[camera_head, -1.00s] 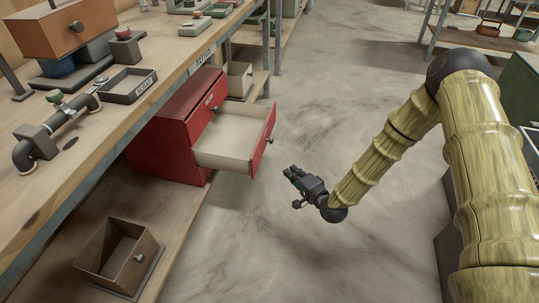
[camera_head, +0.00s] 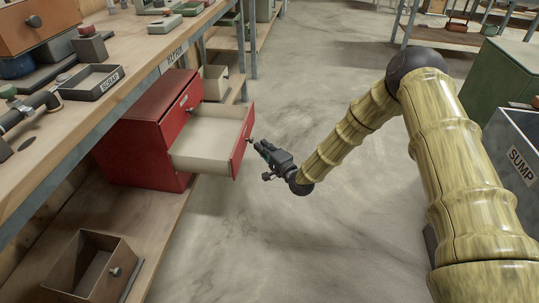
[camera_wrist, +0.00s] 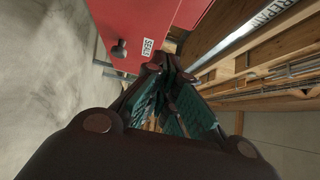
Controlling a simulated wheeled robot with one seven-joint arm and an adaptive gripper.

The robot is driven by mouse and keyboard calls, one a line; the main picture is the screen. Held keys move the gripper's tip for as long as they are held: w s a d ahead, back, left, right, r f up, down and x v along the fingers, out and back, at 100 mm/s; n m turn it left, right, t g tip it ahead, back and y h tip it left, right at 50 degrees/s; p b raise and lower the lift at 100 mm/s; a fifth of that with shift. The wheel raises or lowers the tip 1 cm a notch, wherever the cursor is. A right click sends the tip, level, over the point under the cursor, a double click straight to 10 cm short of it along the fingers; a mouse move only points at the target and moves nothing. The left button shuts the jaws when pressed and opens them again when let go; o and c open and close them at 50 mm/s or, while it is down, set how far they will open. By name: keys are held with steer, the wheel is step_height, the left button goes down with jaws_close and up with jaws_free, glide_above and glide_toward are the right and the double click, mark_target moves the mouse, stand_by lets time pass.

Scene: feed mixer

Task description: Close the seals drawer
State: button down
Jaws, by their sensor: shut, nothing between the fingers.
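The seals drawer (camera_head: 205,140) stands pulled out of the red cabinet (camera_head: 140,145) under the workbench, and it looks empty inside. Its red front (camera_head: 242,143) faces right. In the wrist view the drawer front (camera_wrist: 150,22) fills the top, with a dark knob (camera_wrist: 119,49) and a small white label that seems to read SEALS. My gripper (camera_head: 258,147) is shut and empty, just right of the drawer front, fingers toward it. In the wrist view the fingertips (camera_wrist: 165,62) are close to the front's lower edge beside the label; I cannot tell whether they touch.
The workbench (camera_head: 110,95) overhangs the cabinet, with a scrap tray (camera_head: 90,83) on it. A brown open box (camera_head: 92,268) sits on the lower shelf. A sump bin (camera_head: 515,150) stands at the right. The floor (camera_head: 290,240) right of the drawer is clear.

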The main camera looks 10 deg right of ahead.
mark_target(241, 135)
steer(key=shift+w+a+b, duration=0.2)
steer(key=shift+w+a, duration=0.3)
steer(key=shift+a, duration=0.35)
steer(key=shift+w+a+b, duration=0.15)
steer(key=shift+w+a, duration=0.4)
steer(key=shift+a, duration=0.3)
steer(key=shift+w+a+b, duration=0.2)
steer(key=shift+w+a, duration=0.3)
steer(key=shift+a, duration=0.35)
